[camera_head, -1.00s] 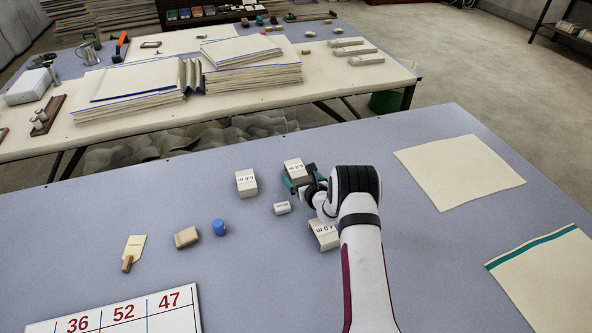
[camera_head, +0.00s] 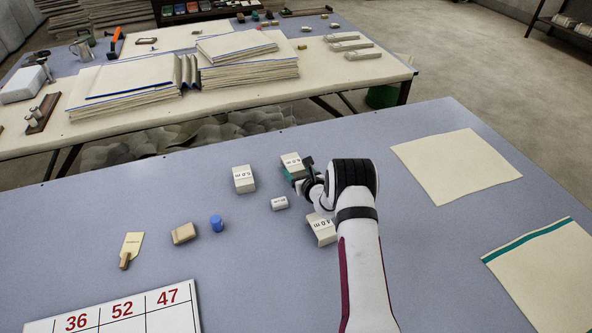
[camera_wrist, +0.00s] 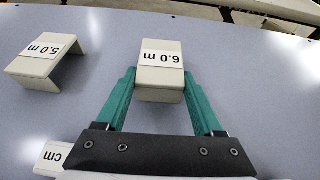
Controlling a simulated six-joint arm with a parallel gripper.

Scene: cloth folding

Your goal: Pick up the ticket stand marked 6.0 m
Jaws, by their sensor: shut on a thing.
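The ticket stand marked 6.0 m (camera_wrist: 160,58) is a cream block with a white label. In the wrist view it sits between the green fingers of my gripper (camera_wrist: 160,88), which are shut on its sides. In the head view the 6.0 m stand (camera_head: 291,160) is at the table's far middle, with my gripper (camera_head: 290,176) at its near right side. It appears to be at table level; I cannot tell whether it is lifted. The stand marked 5.0 m (camera_head: 243,178) is to its left, and also shows in the wrist view (camera_wrist: 42,60).
A stand marked 4.0 m (camera_head: 321,230) lies beside my arm. Cream cloths (camera_head: 455,165) are at right. A number board (camera_head: 130,312) is in front.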

